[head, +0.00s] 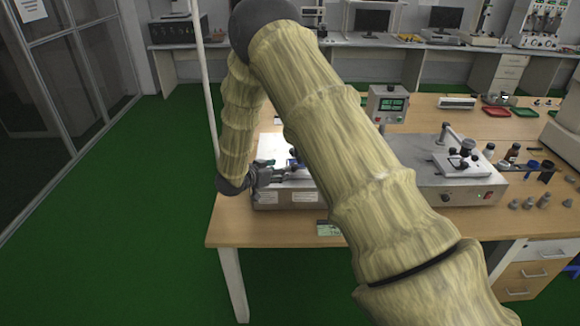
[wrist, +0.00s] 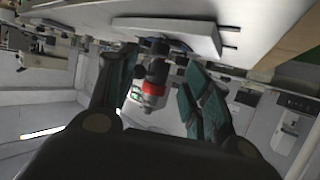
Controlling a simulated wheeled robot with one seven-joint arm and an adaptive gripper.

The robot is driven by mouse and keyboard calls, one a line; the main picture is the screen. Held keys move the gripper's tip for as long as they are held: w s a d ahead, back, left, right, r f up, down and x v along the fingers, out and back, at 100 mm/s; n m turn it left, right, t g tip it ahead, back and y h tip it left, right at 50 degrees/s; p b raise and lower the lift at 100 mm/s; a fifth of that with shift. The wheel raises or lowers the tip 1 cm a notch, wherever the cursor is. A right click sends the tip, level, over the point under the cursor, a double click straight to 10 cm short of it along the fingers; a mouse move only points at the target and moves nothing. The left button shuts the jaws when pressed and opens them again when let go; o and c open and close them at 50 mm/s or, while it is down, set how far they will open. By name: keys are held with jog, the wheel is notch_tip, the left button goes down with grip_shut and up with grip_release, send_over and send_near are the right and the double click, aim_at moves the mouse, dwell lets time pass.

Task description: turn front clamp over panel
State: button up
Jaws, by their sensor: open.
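My gripper (head: 284,171) reaches in from the left, low over the metal test box (head: 285,197) at the table's left end. In the wrist view its two dark green fingers (wrist: 160,68) are spread apart. A clamp-like part with a dark knob, grey body and red band (wrist: 153,88) shows between them. I cannot tell whether the fingers touch it. A pale flat plate (wrist: 180,30), possibly the panel, lies just beyond it. In the head view my gripper and arm hide the clamp and much of the box top.
A second metal box (head: 455,185) with a fixture on top stands to the right on the wooden table (head: 270,232). A display unit (head: 388,104) stands behind. Small metal parts (head: 528,202) and bottles (head: 512,153) sit at the right. The table's front left is mostly clear.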

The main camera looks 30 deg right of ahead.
jog(key=p+x, duration=0.2)
jog(key=x, duration=0.6)
jog(key=shift+d+p, duration=0.15)
jog(key=shift+p, duration=0.15)
jog(key=c, duration=1)
jog(key=shift+w, duration=0.1)
